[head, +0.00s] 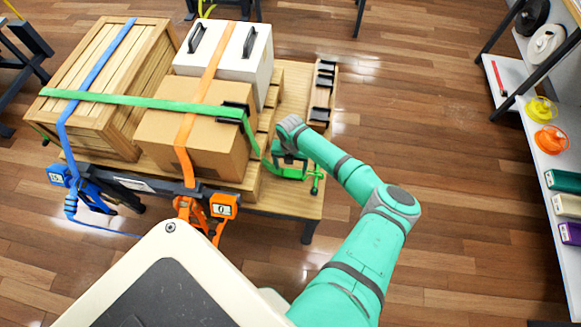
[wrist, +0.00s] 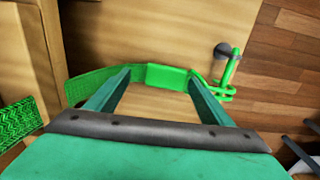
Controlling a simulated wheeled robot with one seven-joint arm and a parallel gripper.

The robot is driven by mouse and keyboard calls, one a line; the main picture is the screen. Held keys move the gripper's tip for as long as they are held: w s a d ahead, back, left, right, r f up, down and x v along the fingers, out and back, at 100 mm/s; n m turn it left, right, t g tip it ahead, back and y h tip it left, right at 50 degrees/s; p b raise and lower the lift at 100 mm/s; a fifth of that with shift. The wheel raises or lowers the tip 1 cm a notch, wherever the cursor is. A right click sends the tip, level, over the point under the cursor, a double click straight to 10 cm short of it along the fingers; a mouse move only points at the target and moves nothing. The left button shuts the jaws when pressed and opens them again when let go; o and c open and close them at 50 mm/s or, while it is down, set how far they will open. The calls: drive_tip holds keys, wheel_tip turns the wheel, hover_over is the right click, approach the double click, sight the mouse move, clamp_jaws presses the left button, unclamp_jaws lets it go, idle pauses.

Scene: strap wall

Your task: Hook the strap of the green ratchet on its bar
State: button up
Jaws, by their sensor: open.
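The green strap (head: 150,103) runs across the wooden crate and cardboard box, over a black corner piece, and down toward the green ratchet (head: 290,172) at the table's right edge. My gripper (head: 287,158) is at the ratchet, its fingers mostly hidden there by my own wrist. In the wrist view my gripper (wrist: 160,74) is open, with a finger on each side of a bright green block (wrist: 172,76). A green band joins the block from the left. At right stands a green upright bar (wrist: 231,68) with a dark round end beside it. I cannot tell whether the fingers touch the block.
A blue strap (head: 98,67) and an orange strap (head: 201,84) also cross the load. Blue (head: 88,190) and orange (head: 222,206) ratchets hang at the table's front edge. A shelf (head: 548,150) stands at far right. The floor between table and shelf is clear.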

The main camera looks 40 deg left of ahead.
wheel_tip(320, 180, up, 10)
drive_tip(key=shift+f, duration=0.2)
